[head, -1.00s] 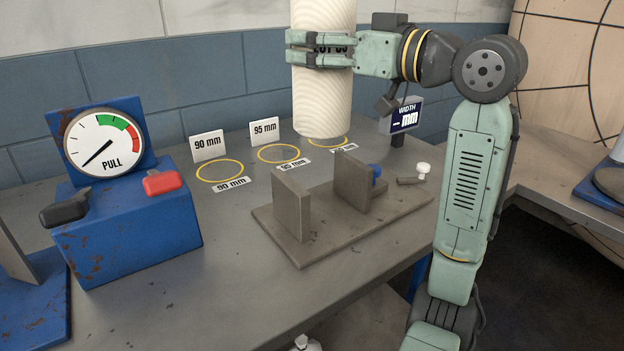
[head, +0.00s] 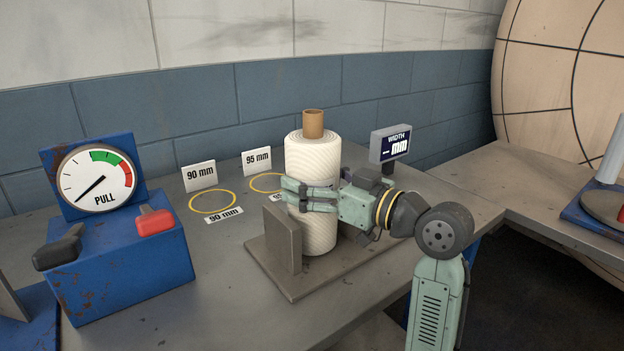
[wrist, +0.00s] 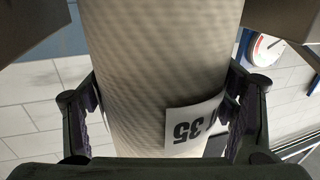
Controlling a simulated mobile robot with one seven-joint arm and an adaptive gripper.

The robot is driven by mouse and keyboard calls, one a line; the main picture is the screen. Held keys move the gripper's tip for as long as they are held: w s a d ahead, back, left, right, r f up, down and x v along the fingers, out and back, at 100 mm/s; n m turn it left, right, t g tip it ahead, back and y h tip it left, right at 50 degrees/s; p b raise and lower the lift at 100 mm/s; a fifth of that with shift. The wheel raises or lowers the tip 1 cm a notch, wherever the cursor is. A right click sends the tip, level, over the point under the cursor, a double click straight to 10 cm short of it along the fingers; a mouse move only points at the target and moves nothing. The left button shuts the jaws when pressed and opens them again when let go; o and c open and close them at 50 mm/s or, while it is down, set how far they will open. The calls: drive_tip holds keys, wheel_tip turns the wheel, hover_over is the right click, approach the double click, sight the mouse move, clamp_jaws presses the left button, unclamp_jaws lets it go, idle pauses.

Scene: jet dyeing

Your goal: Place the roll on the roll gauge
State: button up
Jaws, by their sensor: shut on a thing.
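The roll (head: 318,155) is a cream, textured cylinder with a brown core showing at its top. It stands upright over the roll gauge (head: 282,245), between the gauge's two grey upright plates; the far plate is mostly hidden. I cannot tell whether its bottom touches the gauge base. My gripper (head: 295,194) is shut around the roll's middle from the right.
The width display (head: 390,144) behind the gauge shows a dash and mm. Yellow rings with 90 mm (head: 199,176) and 95 mm (head: 256,161) signs lie at the back left. A blue pull-gauge box (head: 120,255) with black and red levers stands left.

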drive_tip(key=shift+f, duration=0.2)
drive_tip(key=o, duration=1.6)
drive_tip(key=shift+c, duration=0.2)
drive_tip(key=shift+r, duration=0.1)
drive_tip(key=shift+s+d, duration=0.2)
drive_tip(key=shift+d, duration=0.1)
drive_tip(key=b+v, duration=0.3)
drive_tip(key=v, duration=0.8)
drive_tip(key=shift+s+d, duration=0.15)
